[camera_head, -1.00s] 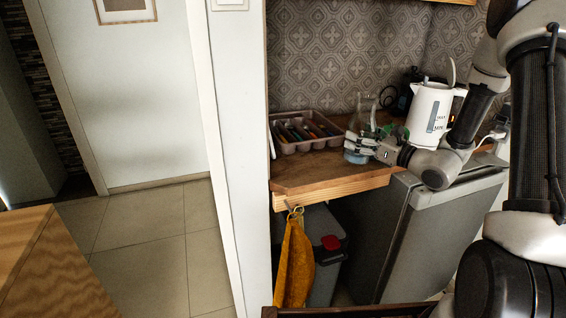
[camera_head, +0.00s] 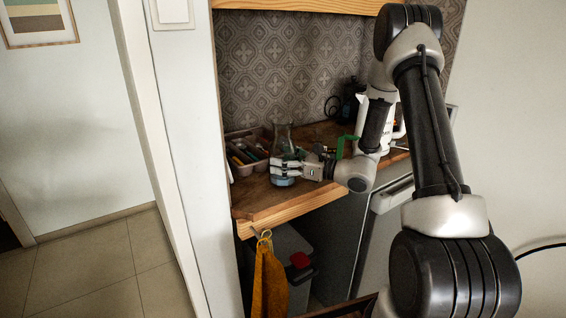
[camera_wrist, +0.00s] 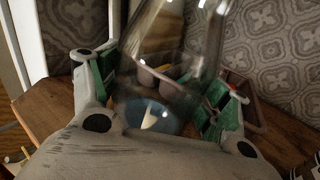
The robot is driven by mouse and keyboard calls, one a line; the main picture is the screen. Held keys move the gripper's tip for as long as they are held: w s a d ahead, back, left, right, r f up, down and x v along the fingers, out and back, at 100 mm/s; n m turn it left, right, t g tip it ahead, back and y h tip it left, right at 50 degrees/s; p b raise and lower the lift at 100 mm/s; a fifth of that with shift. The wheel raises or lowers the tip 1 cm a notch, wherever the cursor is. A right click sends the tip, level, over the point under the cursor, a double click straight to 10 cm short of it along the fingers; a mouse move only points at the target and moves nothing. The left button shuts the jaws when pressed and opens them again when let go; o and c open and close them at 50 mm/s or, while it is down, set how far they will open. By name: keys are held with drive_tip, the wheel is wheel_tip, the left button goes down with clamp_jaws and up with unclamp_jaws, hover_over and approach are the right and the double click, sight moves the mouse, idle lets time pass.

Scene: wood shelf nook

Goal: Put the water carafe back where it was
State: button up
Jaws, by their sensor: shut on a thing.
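The water carafe (camera_head: 282,136) is clear glass with bluish water in its lower part, upright at the wooden counter near its front edge. My gripper (camera_head: 285,167) is shut around its body from the right in the head view. In the wrist view the carafe (camera_wrist: 165,60) stands between my two green-padded fingers (camera_wrist: 160,95), its water showing blue at the bottom. I cannot tell whether its base touches the counter.
A cutlery tray (camera_head: 247,164) with several utensils is just left of and behind the carafe. A white kettle (camera_head: 388,125) stands to the right, partly behind my arm. The wooden counter (camera_head: 262,196) has bare room at its front left. A yellow towel (camera_head: 268,280) hangs below the edge.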

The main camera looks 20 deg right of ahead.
drive_tip(key=shift+f, duration=0.3)
drive_tip(key=shift+f, duration=0.1)
drive_tip(key=o, duration=1.5)
